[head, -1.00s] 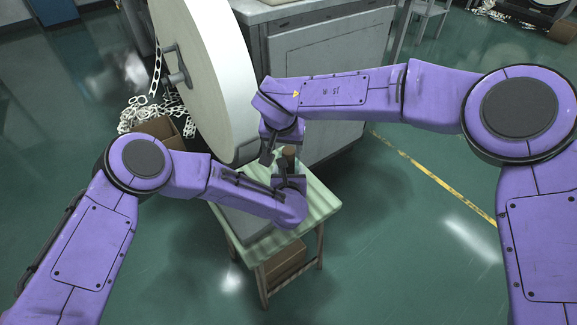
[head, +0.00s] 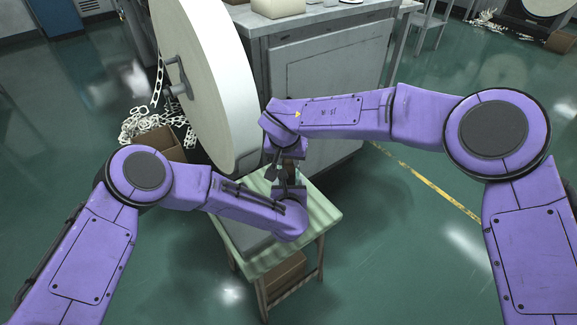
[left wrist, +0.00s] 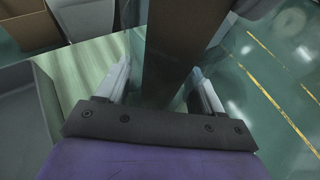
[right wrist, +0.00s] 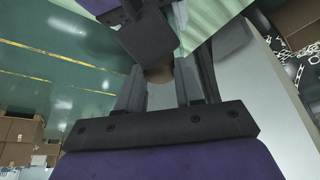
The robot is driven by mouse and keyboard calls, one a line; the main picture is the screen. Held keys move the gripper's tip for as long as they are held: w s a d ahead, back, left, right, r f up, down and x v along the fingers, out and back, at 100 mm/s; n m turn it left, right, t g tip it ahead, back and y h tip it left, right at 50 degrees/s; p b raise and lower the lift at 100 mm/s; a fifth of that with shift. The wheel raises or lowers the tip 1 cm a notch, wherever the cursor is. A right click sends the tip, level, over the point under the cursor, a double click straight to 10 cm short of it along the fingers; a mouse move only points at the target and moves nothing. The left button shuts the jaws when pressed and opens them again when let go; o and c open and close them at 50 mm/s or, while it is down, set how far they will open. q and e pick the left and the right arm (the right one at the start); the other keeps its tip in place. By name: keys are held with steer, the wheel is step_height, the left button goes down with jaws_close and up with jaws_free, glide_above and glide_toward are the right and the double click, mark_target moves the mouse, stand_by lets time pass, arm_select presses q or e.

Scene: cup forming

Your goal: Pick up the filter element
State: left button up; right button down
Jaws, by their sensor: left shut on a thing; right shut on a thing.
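The filter element appears as an upright brown piece (head: 289,168) between my two grippers above the small table, mostly hidden in the head view. In the left wrist view a long brown body (left wrist: 178,50) stands between the fingers. My left gripper (head: 289,182) is shut on it from below. My right gripper (head: 282,166) has come down from above and is shut on its upper part. In the right wrist view only a small brown round part (right wrist: 158,74) shows between the fingers, beside a dark block.
The small table (head: 325,212) has a green striped top and a grey tray (head: 240,225). A big white wheel (head: 205,75) stands close behind on the left, and a grey cabinet (head: 330,75) behind. A cardboard box (head: 160,142) and white chain (head: 140,122) lie at left.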

arm_select(q)
steer(key=o, duration=1.2)
steer(key=shift+c, duration=0.2)
arm_select(e)
step_height(320, 180, up, 18)
steer(key=shift+f, duration=0.25)
